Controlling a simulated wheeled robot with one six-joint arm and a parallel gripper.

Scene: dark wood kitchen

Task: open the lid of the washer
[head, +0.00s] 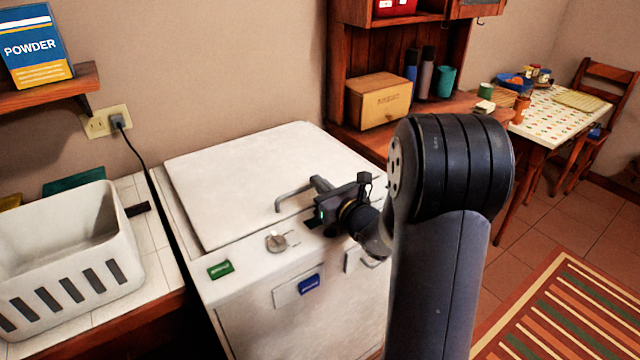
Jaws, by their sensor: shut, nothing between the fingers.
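The white washer (225,262) stands in the middle of the head view. Its lid (250,175) lies flat and closed on top. A grey bar-shaped handle (290,193) sits near the lid's front right part. My gripper (316,203) is at the right end of this handle, over the front of the lid. It is shut with nothing in it. I cannot tell whether it touches the handle. The arm hides the washer's right side and part of its front right corner.
A round knob (276,241) is on the washer's front top strip. A white basket (68,258) stands on the tiled counter at left. A wooden hutch with a box (378,100) stands behind at right. A striped rug (570,315) lies on the floor at right.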

